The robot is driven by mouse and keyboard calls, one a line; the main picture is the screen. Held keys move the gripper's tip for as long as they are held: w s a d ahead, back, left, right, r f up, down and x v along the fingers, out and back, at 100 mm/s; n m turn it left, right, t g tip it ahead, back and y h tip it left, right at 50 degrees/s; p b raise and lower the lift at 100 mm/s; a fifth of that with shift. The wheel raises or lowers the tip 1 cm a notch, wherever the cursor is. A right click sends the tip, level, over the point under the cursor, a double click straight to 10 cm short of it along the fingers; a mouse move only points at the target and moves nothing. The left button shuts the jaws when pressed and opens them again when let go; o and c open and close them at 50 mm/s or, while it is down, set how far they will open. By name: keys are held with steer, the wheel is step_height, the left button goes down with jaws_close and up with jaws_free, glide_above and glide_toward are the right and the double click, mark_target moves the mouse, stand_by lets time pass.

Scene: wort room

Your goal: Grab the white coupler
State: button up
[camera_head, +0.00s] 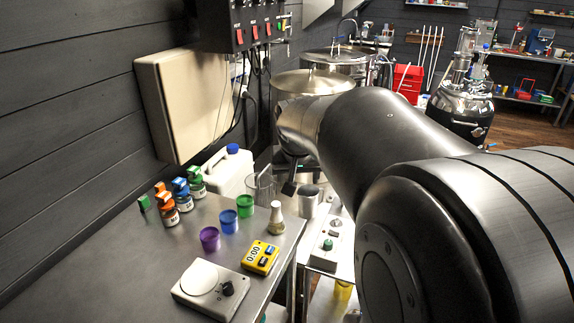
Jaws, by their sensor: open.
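I cannot make out a white coupler for certain. My arm reaches in from the lower right and hides much of the middle. My gripper (296,184) points down beyond the bench's far right corner, partly hidden by the arm. It is open, with a dark finger showing near a clear beaker. I see nothing held in it.
On the bench are purple (209,239), blue (228,221) and green (244,206) cups, a yellow timer (262,257), a white scale-like device (210,288), several small bottles (183,197) and a white jug (229,171). A beige wall box (185,105) overhangs the back. The bench's front left is clear.

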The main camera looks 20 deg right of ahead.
steer(key=w+d+f+m, duration=0.2)
steer(key=w+d+f, duration=0.35)
steer(key=d, duration=0.25)
steer(key=w+d+f+m+g, duration=0.1)
steer(key=w+d+f, duration=0.45)
steer(key=d, duration=0.35)
steer(key=w+d+f+m, duration=0.2)
steer(key=w+d+f, duration=0.35)
steer(key=d, duration=0.25)
steer(key=shift+h, duration=0.4)
steer(key=shift+s+d+x, duration=0.15)
steer(key=shift+s+x, duration=0.05)
steer(key=shift+x, duration=1.75)
steer(key=shift+s+d+x, duration=0.15)
steer(key=shift+s+x, duration=0.05)
steer(key=shift+x, duration=1.7)
steer(key=shift+s+d+x, duration=0.15)
steer(key=shift+d+x, duration=0.05)
steer(key=shift+x, duration=1.75)
steer(key=c, duration=1)
steer(key=shift+c, duration=0.4)
steer(key=shift+r, duration=0.1)
